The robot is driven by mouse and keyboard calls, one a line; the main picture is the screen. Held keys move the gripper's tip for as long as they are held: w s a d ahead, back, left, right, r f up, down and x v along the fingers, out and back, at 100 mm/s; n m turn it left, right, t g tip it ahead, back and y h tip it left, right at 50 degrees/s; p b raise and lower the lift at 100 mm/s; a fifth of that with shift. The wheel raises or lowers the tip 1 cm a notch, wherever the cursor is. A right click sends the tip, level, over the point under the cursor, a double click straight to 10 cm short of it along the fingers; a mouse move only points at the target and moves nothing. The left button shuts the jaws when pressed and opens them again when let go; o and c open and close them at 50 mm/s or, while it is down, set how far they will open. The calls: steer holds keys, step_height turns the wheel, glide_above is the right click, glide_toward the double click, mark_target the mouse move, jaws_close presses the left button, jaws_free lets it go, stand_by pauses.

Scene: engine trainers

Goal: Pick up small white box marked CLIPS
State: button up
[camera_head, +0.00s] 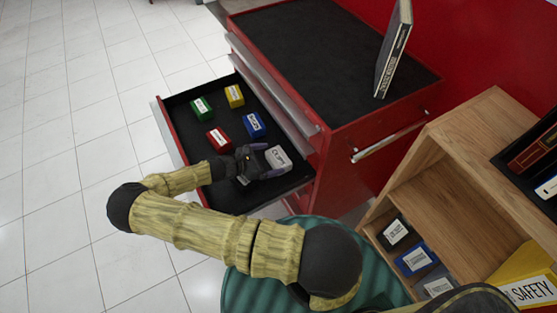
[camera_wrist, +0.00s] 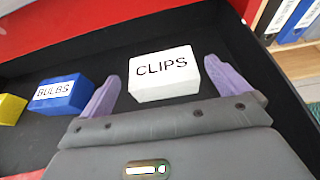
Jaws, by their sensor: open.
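The small white box marked CLIPS (camera_wrist: 163,73) lies in the open drawer. In the wrist view it sits just ahead of my gripper (camera_wrist: 160,88), in line with the gap between the two purple fingers. The fingers are apart, and nothing is clamped between them. In the head view the white box (camera_head: 279,159) shows at the drawer's near right end, right beside my gripper (camera_head: 262,160). I cannot tell whether a finger touches it.
The drawer (camera_head: 180,149) of the red cabinet (camera_head: 329,152) also holds a blue box marked BULBS (camera_wrist: 62,94), and red (camera_head: 219,138), green (camera_head: 202,108) and yellow (camera_head: 235,95) boxes. A wooden shelf (camera_head: 455,185) stands to the right. The drawer's walls surround my gripper.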

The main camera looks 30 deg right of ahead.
mark_target(280, 156)
steer(key=x, duration=0.5)
steer(key=shift+d+f+p, duration=0.1)
steer(key=shift+d+p, duration=0.25)
steer(key=shift+c, duration=0.4)
steer(key=c, duration=0.8)
steer(key=shift+w+a+r+b, duration=0.1)
steer(key=shift+a+r+b, duration=0.2)
steer(key=shift+r, duration=0.2)
step_height(280, 156, up, 6)
steer(key=shift+f, duration=0.1)
steer(key=a+b, duration=0.1)
steer(key=a, duration=0.5)
steer(key=a+b, duration=0.1)
steer(key=a, duration=0.6)
steer(key=w+a+b, duration=0.1)
steer(key=a, duration=0.5)
steer(key=shift+w+a, duration=0.1)
steer(key=shift+a, duration=0.15)
